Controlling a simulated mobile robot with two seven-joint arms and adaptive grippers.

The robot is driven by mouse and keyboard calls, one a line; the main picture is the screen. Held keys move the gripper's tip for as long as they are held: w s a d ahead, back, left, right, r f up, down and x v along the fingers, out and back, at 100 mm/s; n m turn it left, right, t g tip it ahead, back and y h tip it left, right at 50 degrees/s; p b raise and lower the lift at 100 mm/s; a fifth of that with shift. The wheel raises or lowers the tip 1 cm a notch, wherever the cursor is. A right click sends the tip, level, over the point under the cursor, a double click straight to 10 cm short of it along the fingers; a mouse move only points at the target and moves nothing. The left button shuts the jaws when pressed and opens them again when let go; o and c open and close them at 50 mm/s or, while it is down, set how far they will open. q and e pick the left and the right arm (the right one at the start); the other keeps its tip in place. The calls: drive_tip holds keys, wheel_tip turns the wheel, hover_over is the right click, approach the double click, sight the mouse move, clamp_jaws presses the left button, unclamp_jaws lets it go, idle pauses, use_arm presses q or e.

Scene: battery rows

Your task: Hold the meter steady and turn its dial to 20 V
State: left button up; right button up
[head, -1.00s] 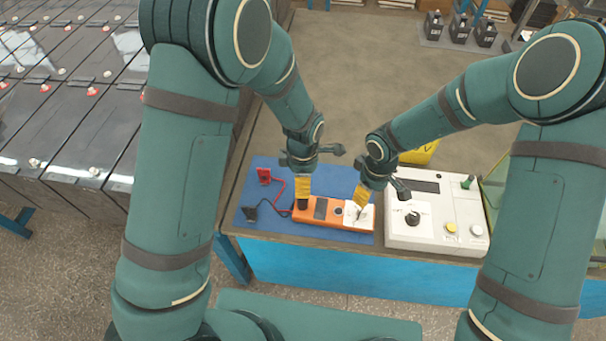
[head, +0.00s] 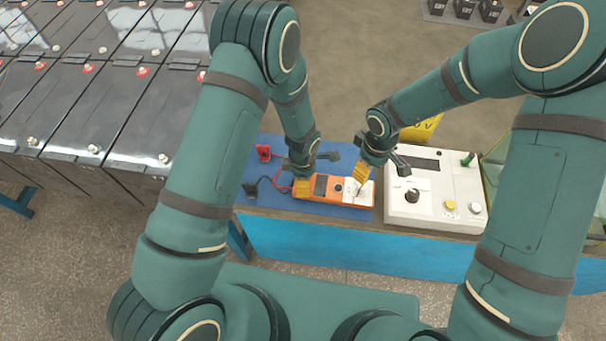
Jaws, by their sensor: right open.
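The orange meter (head: 348,201) lies flat on a blue mat (head: 262,198), its dark screen (head: 321,184) facing up. A small dark round part (head: 338,188) sits beside the screen, and a white panel (head: 367,196) covers the meter's right end. The dial's setting is too small to read.
A red clip (head: 264,153) and a black clip (head: 250,190) with leads lie left of the meter. A white instrument box (head: 431,205) with knobs stands close on the right. A yellow object (head: 424,128) is behind. Battery rows (head: 75,105) fill the left.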

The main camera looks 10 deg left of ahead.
use_arm(q)
clamp_jaws()
idle(1.0)
use_arm(e)
drive_tip(key=o, duration=0.3)
